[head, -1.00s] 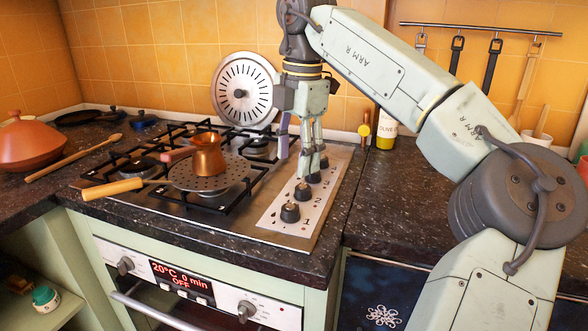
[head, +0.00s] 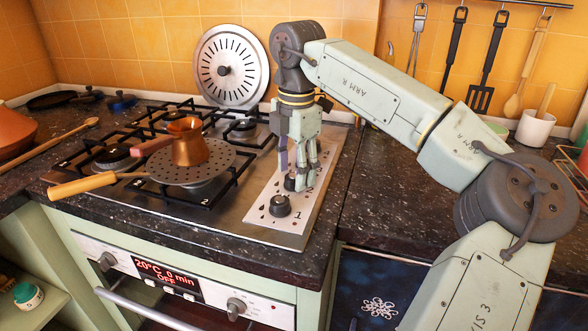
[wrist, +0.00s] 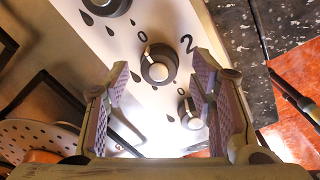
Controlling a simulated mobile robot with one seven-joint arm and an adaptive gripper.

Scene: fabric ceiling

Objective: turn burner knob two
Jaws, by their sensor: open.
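Burner knob two (wrist: 160,64) is a dark round knob with a pale pointer line, beside a printed 2 on the light control panel (wrist: 126,45). In the wrist view it lies between the spread fingers of my open gripper (wrist: 165,80). In the head view, my gripper (head: 303,180) points down over the panel, and its fingers partly hide knob two (head: 290,183). I cannot tell whether a finger touches it. Knob one (head: 280,205) stands in front, clear of the fingers. Another knob (wrist: 190,113) shows beyond knob two in the wrist view.
A perforated disc (head: 192,165) with a copper pot (head: 188,145) sits on the hob left of my gripper. A round slotted lid (head: 230,66) leans on the back wall. The dark counter (head: 395,200) right of the hob is largely clear.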

